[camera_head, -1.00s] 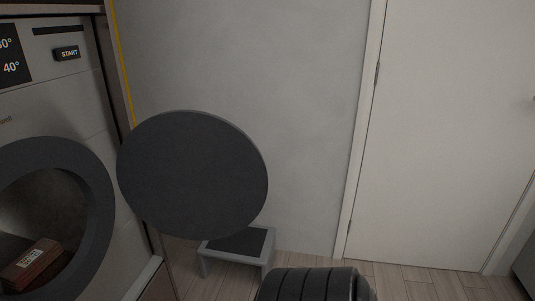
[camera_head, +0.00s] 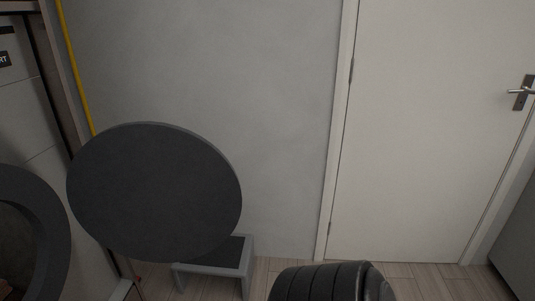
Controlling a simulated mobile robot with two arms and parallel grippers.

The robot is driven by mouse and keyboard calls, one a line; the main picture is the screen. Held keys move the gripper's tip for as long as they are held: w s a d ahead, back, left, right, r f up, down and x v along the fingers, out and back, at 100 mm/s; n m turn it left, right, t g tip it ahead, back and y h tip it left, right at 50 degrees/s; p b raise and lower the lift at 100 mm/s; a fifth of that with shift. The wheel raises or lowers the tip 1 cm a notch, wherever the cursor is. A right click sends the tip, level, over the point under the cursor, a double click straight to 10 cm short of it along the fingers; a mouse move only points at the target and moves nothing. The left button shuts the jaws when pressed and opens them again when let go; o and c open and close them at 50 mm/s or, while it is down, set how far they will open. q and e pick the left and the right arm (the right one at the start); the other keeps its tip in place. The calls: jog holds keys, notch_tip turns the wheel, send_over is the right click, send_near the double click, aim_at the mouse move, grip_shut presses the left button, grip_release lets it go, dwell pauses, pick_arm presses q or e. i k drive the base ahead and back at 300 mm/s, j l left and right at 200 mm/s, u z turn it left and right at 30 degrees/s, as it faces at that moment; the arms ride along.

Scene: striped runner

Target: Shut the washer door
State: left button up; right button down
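The washer door (camera_head: 153,192) is a dark grey round disc standing open, swung out to the right of the washer. The washer (camera_head: 50,146) is at the left edge, partly cut off. Its dark round opening ring (camera_head: 52,235) shows at the lower left, with a small part of something brownish inside at the frame edge. A black ribbed part of my own arm shows at the bottom centre, to the right of the door and apart from it in the picture. Neither gripper is in view.
A grey step stool (camera_head: 222,268) stands on the wood floor behind the door, partly hidden by it. A white room door (camera_head: 420,130) with a dark handle is shut in the back wall. A grey block (camera_head: 517,240) is at the right edge. Some floor is clear at the lower right.

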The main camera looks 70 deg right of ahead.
aim_at(147, 192)
jog(key=i+l+z, duration=0.2)
jog(key=l+z, duration=0.25)
jog(key=i+l+z, duration=0.25)
jog(key=z, duration=0.15)
